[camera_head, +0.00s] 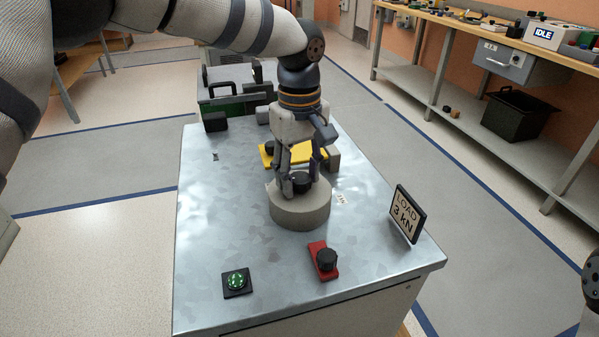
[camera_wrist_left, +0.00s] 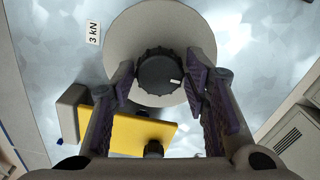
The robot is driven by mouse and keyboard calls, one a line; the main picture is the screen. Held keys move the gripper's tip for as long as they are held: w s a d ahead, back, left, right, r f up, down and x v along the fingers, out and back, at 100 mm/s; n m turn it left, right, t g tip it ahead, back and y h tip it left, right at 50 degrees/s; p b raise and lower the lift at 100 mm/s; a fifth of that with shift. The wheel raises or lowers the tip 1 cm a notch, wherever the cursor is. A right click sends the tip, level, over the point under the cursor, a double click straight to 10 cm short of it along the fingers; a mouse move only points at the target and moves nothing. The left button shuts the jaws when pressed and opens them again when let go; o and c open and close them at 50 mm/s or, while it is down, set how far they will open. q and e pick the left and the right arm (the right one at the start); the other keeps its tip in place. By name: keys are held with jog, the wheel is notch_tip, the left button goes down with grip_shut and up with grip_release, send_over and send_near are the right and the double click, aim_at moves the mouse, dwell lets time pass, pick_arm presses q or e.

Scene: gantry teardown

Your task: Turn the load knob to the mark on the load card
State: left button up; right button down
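The load knob (camera_head: 300,183) is black and ribbed and sits on top of a round grey base (camera_head: 300,212) on the metal bench. In the left wrist view the knob (camera_wrist_left: 157,70) shows a short white pointer line at its lower right. The load card (camera_head: 406,214) reads "LOAD 3 kN" and stands at the bench's right edge. My left gripper (camera_wrist_left: 160,74) points down with a finger on each side of the knob, with what look like narrow gaps. My right gripper is not visible.
A red block with a black knob (camera_head: 325,260) and a green button (camera_head: 237,281) sit at the bench's front. A yellow plate (camera_head: 312,153) lies behind the round base. Grey and black blocks stand farther back. A side bench with a black bin (camera_head: 515,115) is at right.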

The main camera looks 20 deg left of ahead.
pick_arm(q)
jog(key=c, duration=0.6)
jog(key=shift+o, duration=0.2)
